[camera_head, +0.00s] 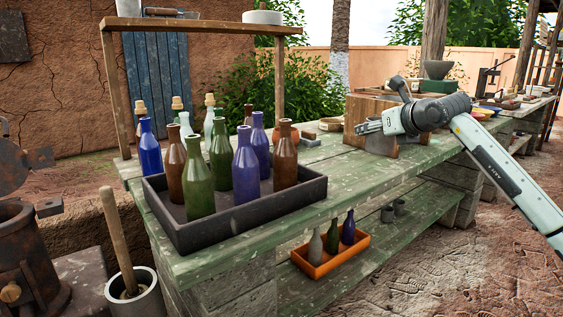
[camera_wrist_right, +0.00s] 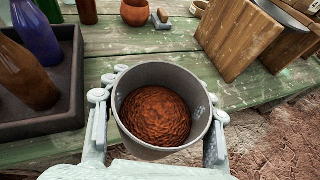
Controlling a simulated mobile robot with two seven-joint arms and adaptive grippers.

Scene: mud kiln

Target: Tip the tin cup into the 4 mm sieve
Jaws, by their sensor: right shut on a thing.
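My right gripper (camera_head: 368,127) is shut on the grey tin cup, one finger on each side of it in the right wrist view (camera_wrist_right: 158,130). The tin cup (camera_wrist_right: 207,100) is full of reddish-brown grainy stuff (camera_wrist_right: 155,115), and its mouth faces the wrist camera. In the head view the gripper is over the green bench, in front of upright wooden boards (camera_head: 358,112). I cannot pick out the 4 mm sieve for certain; a round-edged wooden thing (camera_wrist_right: 292,42) behind a board in the right wrist view is only partly visible. My left gripper is in neither view.
A dark tray (camera_head: 240,212) with several coloured bottles stands on the near end of the green bench (camera_head: 335,178). An orange tray (camera_head: 330,261) of small bottles is on the lower shelf. A clay pot (camera_wrist_right: 134,12) is beyond the cup.

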